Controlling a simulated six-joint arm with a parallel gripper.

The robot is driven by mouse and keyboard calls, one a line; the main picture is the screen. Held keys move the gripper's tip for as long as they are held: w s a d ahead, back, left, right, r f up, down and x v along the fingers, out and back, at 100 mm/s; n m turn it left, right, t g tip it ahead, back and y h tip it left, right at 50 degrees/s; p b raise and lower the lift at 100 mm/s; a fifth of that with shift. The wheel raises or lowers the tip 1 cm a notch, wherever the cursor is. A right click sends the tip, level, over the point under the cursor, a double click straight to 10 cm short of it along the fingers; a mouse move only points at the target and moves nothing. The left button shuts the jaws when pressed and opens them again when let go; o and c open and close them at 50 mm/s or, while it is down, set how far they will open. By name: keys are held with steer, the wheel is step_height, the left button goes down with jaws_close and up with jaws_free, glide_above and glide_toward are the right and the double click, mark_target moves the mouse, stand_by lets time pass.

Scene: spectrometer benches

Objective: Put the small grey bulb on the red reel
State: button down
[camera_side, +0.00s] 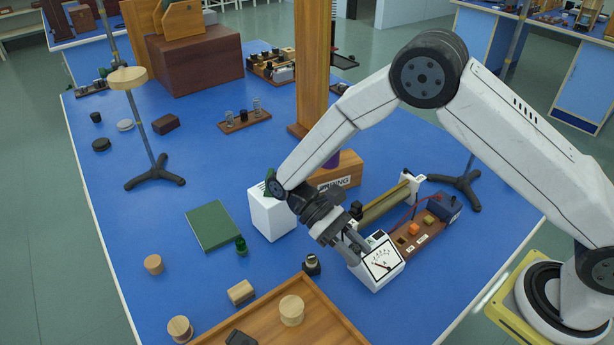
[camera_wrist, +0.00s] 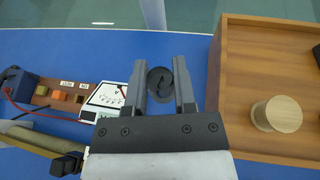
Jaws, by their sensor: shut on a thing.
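My gripper (camera_wrist: 160,62) points down beside the white meter, above the blue bench. In the wrist view a small dark grey round thing (camera_wrist: 160,83) sits between the fingers and fits the gap; it looks like the grey bulb, held. In the side view my gripper (camera_side: 357,252) hides it, tilted fingers in front of the meter's upper left. I cannot make out a red reel in either view. A purple thing (camera_side: 332,161) shows partly behind a wooden block.
The white meter (camera_side: 382,262) stands close to my fingers, beside a wired wooden board (camera_side: 430,235). A wooden tray (camera_side: 340,325) holds a pale wooden cylinder (camera_side: 291,310). A black knob-like piece (camera_side: 312,265) stands by its corner. A white box (camera_side: 268,212) and green book (camera_side: 213,225) lie left.

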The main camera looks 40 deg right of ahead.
steer(key=a+m+y, duration=0.2)
steer(key=a, duration=0.1)
steer(key=a+m+y, duration=0.2)
steer(key=a+y, duration=0.1)
steer(key=a, duration=0.1)
steer(key=a+m+y, duration=0.2)
steer(key=a, duration=0.2)
steer(key=shift+s+r+m+t+y, duration=0.2)
steer(key=shift+r+m+t+y, duration=0.1)
steer(key=shift+t, duration=0.1)
steer(key=w+a+r+m+t+y, duration=0.1)
steer(key=a+m+t+y, duration=0.2)
steer(key=a, duration=0.3)
steer(key=w+a+r+m+t+y, duration=0.2)
steer(key=a+m+t+y, duration=0.1)
steer(key=a+m+y, duration=0.1)
steer(key=shift+w+a+r+m+t, duration=0.3)
steer(key=shift+a+m, duration=0.5)
steer(key=shift+a, duration=0.25)
steer(key=shift+w+a+f, duration=1.45)
steer(key=shift+w+f, duration=0.1)
steer(key=shift+w, duration=0.15)
steer(key=shift+w+a+f, duration=1.4)
steer(key=shift+w+f, duration=0.15)
steer(key=shift+w, duration=0.15)
steer(key=shift+w+a+f, duration=1.45)
steer(key=shift+w+f, duration=0.1)
steer(key=shift+w, duration=0.15)
steer(key=shift+f, duration=0.1)
